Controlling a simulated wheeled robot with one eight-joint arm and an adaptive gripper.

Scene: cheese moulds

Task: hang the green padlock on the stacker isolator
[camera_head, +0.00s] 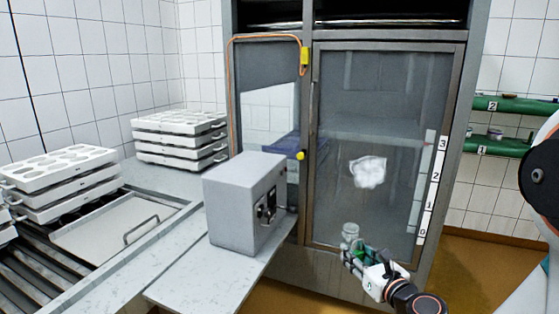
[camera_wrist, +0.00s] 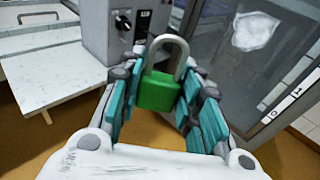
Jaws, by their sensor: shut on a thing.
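My gripper (camera_head: 362,257) is shut on the green padlock (camera_wrist: 158,92), with its teal finger pads on both sides of the green body. The grey shackle (camera_wrist: 168,46) stands up from the body, and I cannot tell whether it is open. In the head view the green padlock (camera_head: 358,251) is small and partly hidden by the fingers. The grey box (camera_head: 232,210) with a dark switch (camera_head: 267,207) on its front face looks like the stacker isolator. The switch also shows in the wrist view (camera_wrist: 123,22), beyond the padlock. The padlock is apart from the box, to its right.
The box stands on a pale shelf (camera_head: 190,285). A glass-doored cabinet (camera_head: 370,110) rises behind, with a numbered strip (camera_head: 432,190). White moulds (camera_head: 60,175) stand stacked at left on a roller conveyor (camera_head: 35,275). Green shelves (camera_head: 510,105) are at right.

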